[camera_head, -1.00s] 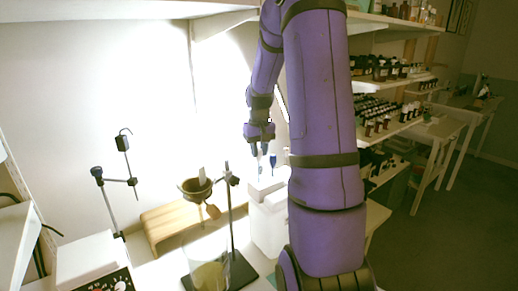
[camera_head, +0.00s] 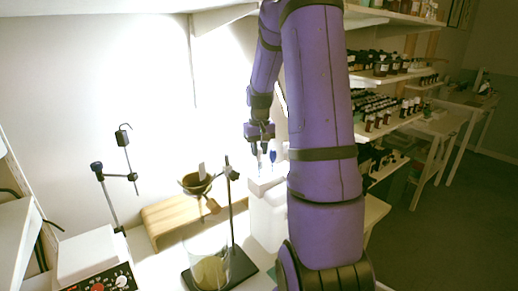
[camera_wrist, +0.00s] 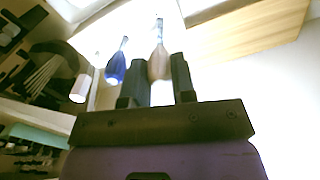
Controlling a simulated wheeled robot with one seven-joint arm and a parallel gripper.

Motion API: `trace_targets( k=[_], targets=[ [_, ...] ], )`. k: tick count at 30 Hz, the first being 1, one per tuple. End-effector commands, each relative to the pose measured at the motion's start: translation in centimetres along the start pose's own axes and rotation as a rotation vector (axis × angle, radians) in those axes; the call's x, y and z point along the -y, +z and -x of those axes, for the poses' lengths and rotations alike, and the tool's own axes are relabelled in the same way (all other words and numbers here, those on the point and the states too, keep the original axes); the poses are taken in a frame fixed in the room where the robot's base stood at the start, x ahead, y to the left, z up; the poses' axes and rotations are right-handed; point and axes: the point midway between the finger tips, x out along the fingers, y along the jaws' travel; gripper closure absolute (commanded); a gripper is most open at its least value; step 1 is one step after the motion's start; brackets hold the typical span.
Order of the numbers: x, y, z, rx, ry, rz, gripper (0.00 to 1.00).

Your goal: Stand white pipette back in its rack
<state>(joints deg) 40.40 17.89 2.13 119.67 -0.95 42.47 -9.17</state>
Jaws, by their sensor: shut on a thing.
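In the head view my gripper (camera_head: 259,151) points down over the white rack block (camera_head: 262,186), close to the blue pipette (camera_head: 272,155). In the wrist view my gripper (camera_wrist: 163,75) is shut on the white pipette (camera_wrist: 159,62), a pale bulb with a thin stem pointing away from the fingers. The blue pipette (camera_wrist: 116,67) stands just left of it, apart from the fingers. In the head view the held pipette is small and washed out by glare. I cannot tell whether its tip is inside a rack hole.
A ring stand (camera_head: 230,215) with a bowl (camera_head: 196,184) and a glass beaker (camera_head: 209,266) stand left of the rack. A wooden stand (camera_head: 163,222) is farther left. Another pale pipette-like thing (camera_wrist: 82,86) shows in the wrist view. Bottle shelves (camera_head: 385,122) are at right.

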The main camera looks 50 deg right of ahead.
Motion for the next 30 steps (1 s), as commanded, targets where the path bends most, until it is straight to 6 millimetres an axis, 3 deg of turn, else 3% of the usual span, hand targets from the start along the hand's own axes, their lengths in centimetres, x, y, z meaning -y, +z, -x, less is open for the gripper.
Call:
trace_targets(
  k=[28,30],
  targets=[
    [0.0,0.0,-1.8,0.000,0.000,0.000,0.81],
    [0.0,0.0,-1.8,0.000,0.000,0.000,0.62]
  ],
)
